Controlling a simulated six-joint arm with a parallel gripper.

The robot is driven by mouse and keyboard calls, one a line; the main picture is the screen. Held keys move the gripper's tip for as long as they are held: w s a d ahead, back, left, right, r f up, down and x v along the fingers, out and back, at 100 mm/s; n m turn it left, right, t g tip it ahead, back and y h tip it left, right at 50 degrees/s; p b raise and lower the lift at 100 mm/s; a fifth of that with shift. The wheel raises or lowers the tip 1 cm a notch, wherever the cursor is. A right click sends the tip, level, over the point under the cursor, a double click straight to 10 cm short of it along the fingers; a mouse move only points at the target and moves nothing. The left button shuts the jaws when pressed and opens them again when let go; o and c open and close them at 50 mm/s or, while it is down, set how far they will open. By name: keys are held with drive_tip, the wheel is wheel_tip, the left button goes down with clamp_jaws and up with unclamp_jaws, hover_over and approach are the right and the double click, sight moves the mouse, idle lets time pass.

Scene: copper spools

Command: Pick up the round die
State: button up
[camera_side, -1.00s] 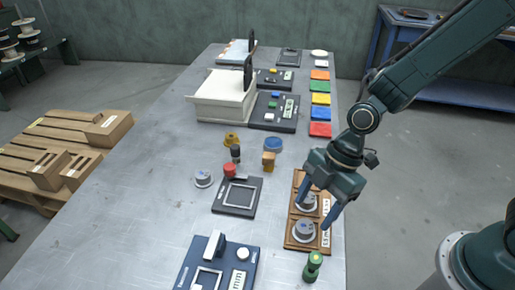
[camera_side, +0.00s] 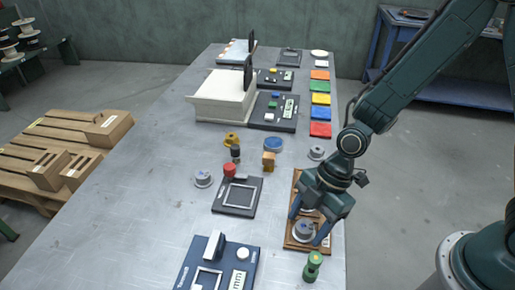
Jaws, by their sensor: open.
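Two round grey pieces sit in a brown wooden tray (camera_side: 291,240) near the table's right edge; I cannot tell from their markings which is the round die. The nearer round piece (camera_side: 304,231) lies in the tray's front recess. My gripper (camera_side: 306,231) is open, pointing down, with one finger on each side of this nearer piece. I cannot tell if the fingers touch it or the tray. The farther piece is mostly hidden behind my gripper.
A green knobbed post (camera_side: 313,266) stands just in front of the tray. A dark plate with a square frame (camera_side: 238,197) and a blue fixture (camera_side: 217,264) are to the left. Other grey round pieces stand at left (camera_side: 203,178) and behind (camera_side: 316,153).

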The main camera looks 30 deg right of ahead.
sight(307, 224)
drive_tip(key=c, duration=1.3)
drive_tip(key=shift+o, duration=0.2)
drive_tip(key=shift+r, duration=0.1)
wheel_tip(307, 224, up, 20)
idle(0.4)
